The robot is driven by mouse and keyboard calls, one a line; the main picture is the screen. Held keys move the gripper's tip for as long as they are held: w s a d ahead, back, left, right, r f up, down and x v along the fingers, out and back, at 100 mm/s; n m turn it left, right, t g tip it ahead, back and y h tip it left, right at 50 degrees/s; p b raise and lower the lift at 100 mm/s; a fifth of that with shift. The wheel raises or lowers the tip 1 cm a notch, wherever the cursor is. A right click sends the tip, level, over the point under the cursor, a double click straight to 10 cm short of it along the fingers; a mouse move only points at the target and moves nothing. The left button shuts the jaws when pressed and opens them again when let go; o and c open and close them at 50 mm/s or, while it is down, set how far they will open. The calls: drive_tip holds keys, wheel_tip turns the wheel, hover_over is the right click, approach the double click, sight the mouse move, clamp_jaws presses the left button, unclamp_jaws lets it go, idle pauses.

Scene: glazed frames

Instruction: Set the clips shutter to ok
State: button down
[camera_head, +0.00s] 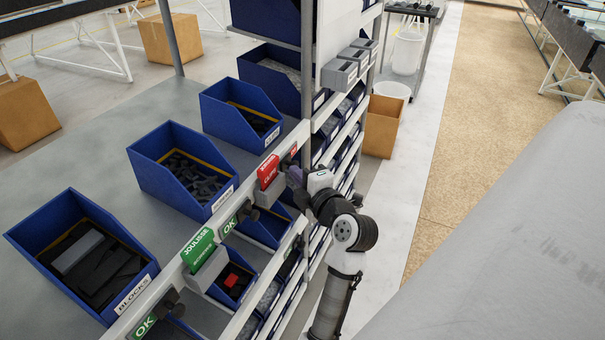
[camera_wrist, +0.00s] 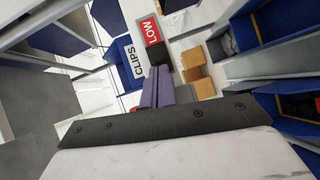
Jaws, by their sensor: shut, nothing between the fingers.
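The clips shutter shows a red face reading LOW (camera_wrist: 152,32) in the wrist view, beside a white CLIPS label (camera_wrist: 125,65). In the head view a small red plate (camera_head: 293,150) on the shelf rail appears to be this shutter, with a dark knob beside it. My gripper (camera_head: 294,176) is close in front of the rail by that plate, partly hiding it. In the wrist view its purple fingers (camera_wrist: 158,86) are together and empty, just below the red face. I cannot tell whether they touch the shutter or knob.
A larger red sign (camera_head: 268,170) and a green sign (camera_head: 199,250) stand on the rail. Green OK plates (camera_head: 230,226) show farther left. Blue bins (camera_head: 180,165) fill the shelf behind. A post (camera_head: 307,70) and grey boxes (camera_head: 340,72) stand above my gripper.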

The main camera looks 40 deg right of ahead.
drive_tip(key=d+b, duration=0.1)
drive_tip(key=w+d+b, duration=0.1)
drive_tip(key=d+b, duration=0.1)
drive_tip(key=w+d+b, duration=0.1)
drive_tip(key=b, duration=0.1)
drive_tip(key=shift+d, duration=0.3)
idle(0.5)
